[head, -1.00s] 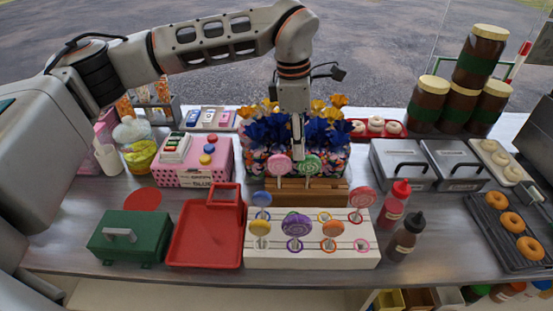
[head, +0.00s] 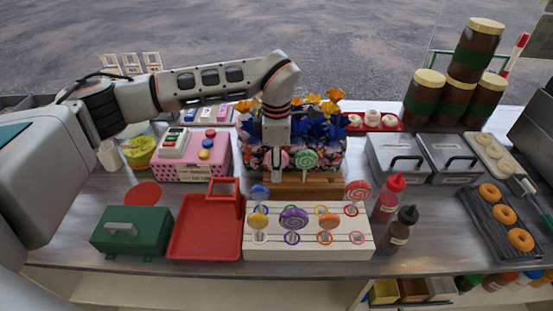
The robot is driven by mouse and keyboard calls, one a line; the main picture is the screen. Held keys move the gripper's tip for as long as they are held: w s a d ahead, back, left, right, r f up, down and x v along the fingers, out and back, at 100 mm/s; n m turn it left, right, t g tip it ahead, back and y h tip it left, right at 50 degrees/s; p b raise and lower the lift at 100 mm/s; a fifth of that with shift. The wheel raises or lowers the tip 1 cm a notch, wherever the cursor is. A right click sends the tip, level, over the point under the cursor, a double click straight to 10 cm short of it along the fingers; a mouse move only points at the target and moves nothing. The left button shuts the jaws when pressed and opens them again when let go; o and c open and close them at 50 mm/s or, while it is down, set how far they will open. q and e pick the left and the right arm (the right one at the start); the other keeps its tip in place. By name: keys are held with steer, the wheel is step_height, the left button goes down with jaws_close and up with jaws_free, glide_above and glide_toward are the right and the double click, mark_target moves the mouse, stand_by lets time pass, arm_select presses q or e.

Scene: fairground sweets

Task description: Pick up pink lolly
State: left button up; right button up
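A pink lolly (head: 284,159) stands beside a green lolly (head: 307,160) in a wooden block (head: 318,188) at the back. My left gripper (head: 277,172) points down in front of this pink lolly and covers much of it. Its fingers are too small and overlapped to show whether they are open, shut or touching the lolly. A second, redder pink swirl lolly (head: 357,190) stands at the back right of the white rack (head: 310,253). Blue (head: 260,192), yellow (head: 258,221), purple (head: 293,219) and orange (head: 329,221) lollies also stand in this rack. My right gripper is not in view.
Blue and gold wrapped sweets (head: 318,130) stand close behind the wooden block. Sauce bottles (head: 400,232) and metal bins (head: 398,160) are right.

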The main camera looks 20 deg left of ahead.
arm_select(q)
jaws_close()
steer(key=shift+r, duration=0.85)
step_height(320, 180, up, 18)
steer(key=b, duration=0.1)
steer(key=shift+r, duration=0.2)
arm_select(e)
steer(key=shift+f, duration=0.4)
